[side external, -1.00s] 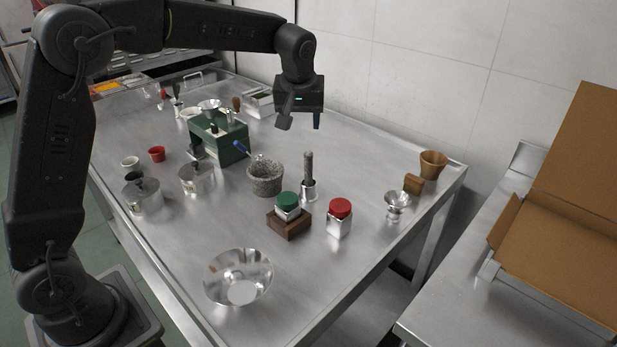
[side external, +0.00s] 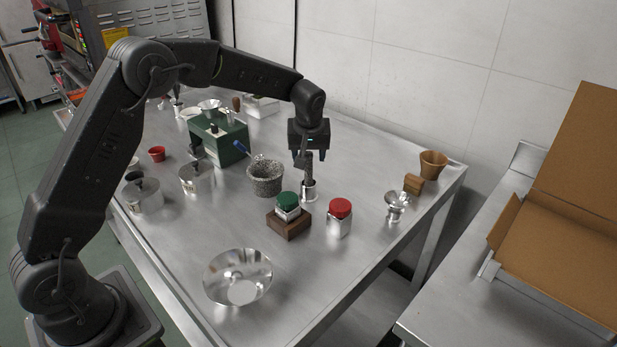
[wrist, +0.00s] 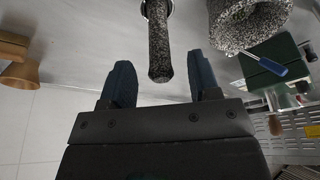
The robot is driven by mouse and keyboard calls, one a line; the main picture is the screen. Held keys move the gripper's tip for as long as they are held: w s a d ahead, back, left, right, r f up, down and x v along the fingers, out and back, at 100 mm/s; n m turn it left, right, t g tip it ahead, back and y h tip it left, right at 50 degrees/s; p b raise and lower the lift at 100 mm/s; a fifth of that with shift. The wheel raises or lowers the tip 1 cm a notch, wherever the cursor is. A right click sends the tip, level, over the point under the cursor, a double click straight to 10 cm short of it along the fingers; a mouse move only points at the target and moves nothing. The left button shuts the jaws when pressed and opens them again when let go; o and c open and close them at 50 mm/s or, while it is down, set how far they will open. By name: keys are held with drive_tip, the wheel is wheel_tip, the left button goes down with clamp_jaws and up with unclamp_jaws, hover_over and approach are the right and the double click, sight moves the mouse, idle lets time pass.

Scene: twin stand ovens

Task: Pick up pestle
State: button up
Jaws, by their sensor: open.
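The pestle (wrist: 158,40) is a speckled grey stone rod. It stands upright in a small metal holder (side external: 309,190) on the steel table. In the side view the pestle's upper part (side external: 306,163) is partly hidden by my gripper. My gripper (side external: 308,157) is open and points down at the pestle's top. In the wrist view the pestle's end lies ahead of and between the two open fingers (wrist: 162,82), touching neither there. I cannot tell from the side view how far the fingers reach around it.
A speckled stone mortar (side external: 265,178) stands left of the holder. A green-lidded jar (side external: 288,205) on a wooden block and a red-lidded jar (side external: 339,217) stand in front. A green box (side external: 219,139) with a blue-handled tool is behind left. A metal bowl (side external: 238,278) sits nearer.

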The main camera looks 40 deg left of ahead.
sight(309, 162)
drive_tip(key=shift+x, duration=1.95)
drive_tip(key=shift+c, duration=0.5)
clamp_jaws()
drive_tip(key=shift+r, duration=0.1)
